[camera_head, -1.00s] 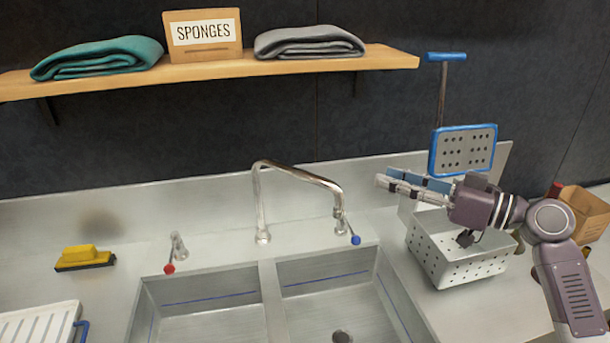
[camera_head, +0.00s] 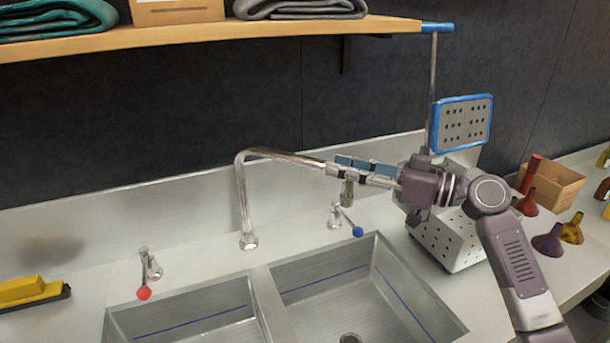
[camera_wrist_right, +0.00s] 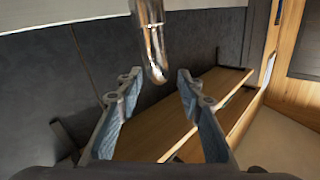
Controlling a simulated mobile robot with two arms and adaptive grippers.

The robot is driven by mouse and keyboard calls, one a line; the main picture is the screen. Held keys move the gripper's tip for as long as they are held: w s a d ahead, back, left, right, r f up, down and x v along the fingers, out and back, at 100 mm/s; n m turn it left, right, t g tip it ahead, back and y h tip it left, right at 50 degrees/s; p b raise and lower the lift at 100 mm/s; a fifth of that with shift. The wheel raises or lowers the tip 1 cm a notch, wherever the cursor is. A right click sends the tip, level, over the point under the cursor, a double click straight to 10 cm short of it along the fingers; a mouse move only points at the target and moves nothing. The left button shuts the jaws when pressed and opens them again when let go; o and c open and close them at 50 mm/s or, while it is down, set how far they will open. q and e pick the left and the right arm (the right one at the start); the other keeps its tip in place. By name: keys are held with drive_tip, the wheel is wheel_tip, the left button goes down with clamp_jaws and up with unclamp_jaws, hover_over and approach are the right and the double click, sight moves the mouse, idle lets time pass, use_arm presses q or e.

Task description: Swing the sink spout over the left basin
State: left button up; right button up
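The metal sink spout (camera_head: 270,154) rises from its base behind the divider and points right, its outlet end on the right basin's side. The left basin (camera_head: 190,318) and right basin (camera_head: 325,285) are empty. My right gripper (camera_head: 345,166) is at the spout's outer end, fingers level and pointing left. In the right wrist view the spout (camera_wrist_right: 151,42) shows between and just beyond the open fingertips (camera_wrist_right: 157,78). There is a gap on both sides, and I cannot tell whether either finger touches it. My left gripper is out of view.
A red-tipped tap handle (camera_head: 144,292) and a blue-tipped one (camera_head: 357,231) stand behind the basins. A perforated white basket (camera_head: 455,240) is under my right arm. A yellow sponge brush (camera_head: 28,291) lies at left. A shelf (camera_head: 200,38) runs above.

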sight(308, 163)
drive_tip(key=shift+a+f, duration=0.2)
drive_tip(key=shift+f, duration=0.25)
drive_tip(key=shift+w+a+r, duration=0.15)
drive_tip(key=shift+w+a, duration=0.05)
drive_tip(key=shift+a, duration=0.1)
drive_tip(key=p+x, duration=0.2)
drive_tip(key=x, duration=0.3)
drive_tip(key=shift+a+p, duration=0.2)
drive_tip(key=shift+p, duration=0.15)
drive_tip(key=shift+w+a, duration=0.2)
drive_tip(key=shift+a, duration=0.15)
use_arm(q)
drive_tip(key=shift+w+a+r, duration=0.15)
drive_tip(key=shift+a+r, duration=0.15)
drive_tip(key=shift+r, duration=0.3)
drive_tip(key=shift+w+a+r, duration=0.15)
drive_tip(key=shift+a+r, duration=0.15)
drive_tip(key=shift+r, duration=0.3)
use_arm(e)
drive_tip(key=shift+w+a, duration=0.15)
drive_tip(key=shift+a, duration=0.05)
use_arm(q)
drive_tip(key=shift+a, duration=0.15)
use_arm(e)
clamp_jaws()
